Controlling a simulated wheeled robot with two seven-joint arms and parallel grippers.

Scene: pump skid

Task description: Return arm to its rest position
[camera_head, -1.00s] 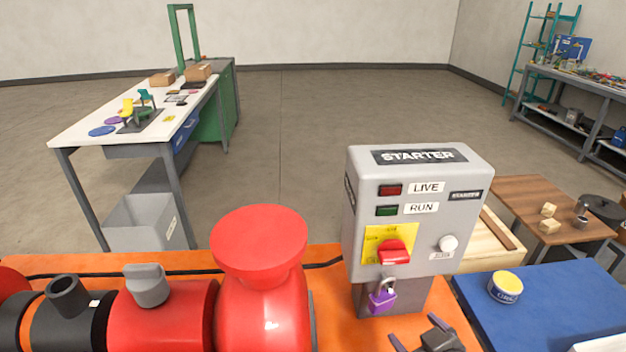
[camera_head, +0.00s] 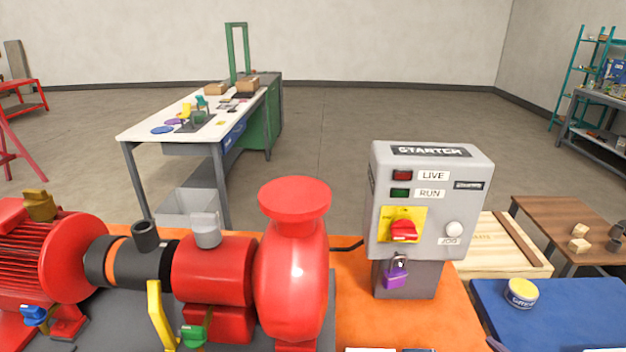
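Neither of my grippers shows in the camera_head view now, so I cannot see where the arms are or what they hold. The grey starter box (camera_head: 430,185) stands upright at the right of the orange skid (camera_head: 350,315). Its red rotary switch (camera_head: 403,231) sits on a yellow plate. A purple padlock (camera_head: 396,273) hangs below the switch, at the lower edge of the box; I cannot tell exactly what its shackle passes through.
The red pump (camera_head: 292,275) and red motor (camera_head: 60,255) fill the left front, with a yellow handle (camera_head: 160,315) and a green valve (camera_head: 194,336) low between them. A blue mat (camera_head: 560,310) with a yellow-topped tin (camera_head: 521,293) lies at right.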

